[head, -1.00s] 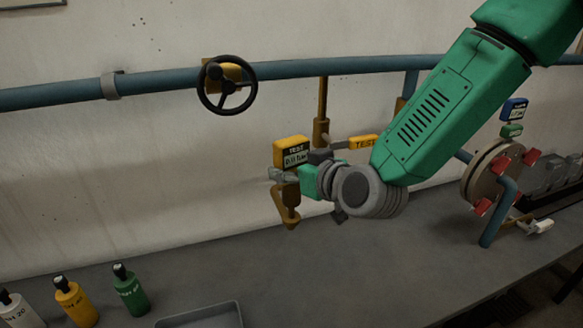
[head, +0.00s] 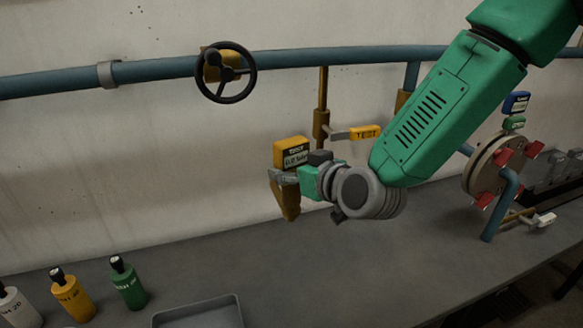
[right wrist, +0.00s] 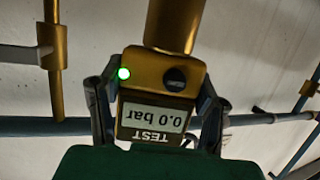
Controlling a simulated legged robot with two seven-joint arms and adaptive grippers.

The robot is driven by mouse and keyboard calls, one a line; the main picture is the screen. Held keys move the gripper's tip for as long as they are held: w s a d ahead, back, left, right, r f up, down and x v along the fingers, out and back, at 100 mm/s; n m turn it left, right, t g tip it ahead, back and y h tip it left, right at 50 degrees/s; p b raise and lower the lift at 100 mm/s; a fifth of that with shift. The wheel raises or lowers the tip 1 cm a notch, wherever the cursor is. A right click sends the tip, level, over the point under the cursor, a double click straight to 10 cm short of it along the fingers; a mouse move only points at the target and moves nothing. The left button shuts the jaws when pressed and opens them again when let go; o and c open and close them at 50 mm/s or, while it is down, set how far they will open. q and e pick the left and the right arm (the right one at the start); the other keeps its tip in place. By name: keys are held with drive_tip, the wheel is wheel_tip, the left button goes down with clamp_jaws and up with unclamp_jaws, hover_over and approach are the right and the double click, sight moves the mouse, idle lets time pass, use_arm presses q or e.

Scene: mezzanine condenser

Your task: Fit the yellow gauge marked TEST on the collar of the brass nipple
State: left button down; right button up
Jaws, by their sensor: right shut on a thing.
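The yellow gauge marked TEST (head: 291,152) is held upright in my right gripper (head: 284,178), whose fingers are shut on its sides. In the right wrist view the gauge (right wrist: 160,115) appears upside down, reads 0.0 bar and shows a green light. My right gripper (right wrist: 157,112) closes on it from both sides there. A tapered brass piece (head: 288,205) shows directly below the gauge. A wide brass cylinder (right wrist: 175,22) adjoins it in the right wrist view. I cannot tell where gauge stem and nipple collar divide, or whether the gauge is seated. My left gripper is out of view.
A handwheel (head: 226,73) is upper left. A grey tray (head: 200,312) and several bottles (head: 128,285) stand on the bench, which is clear in the middle.

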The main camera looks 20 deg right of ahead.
drive_tip(key=shift+f+b, duration=0.5)
drive_tip(key=shift+f, duration=0.15)
drive_tip(key=o, duration=1.5)
drive_tip(key=shift+s+d, duration=0.1)
drive_tip(key=shift+s, duration=0.25)
drive_tip(key=v, duration=0.6)
drive_tip(key=shift+s, duration=0.3)
drive_tip(key=shift+d+r, duration=0.15)
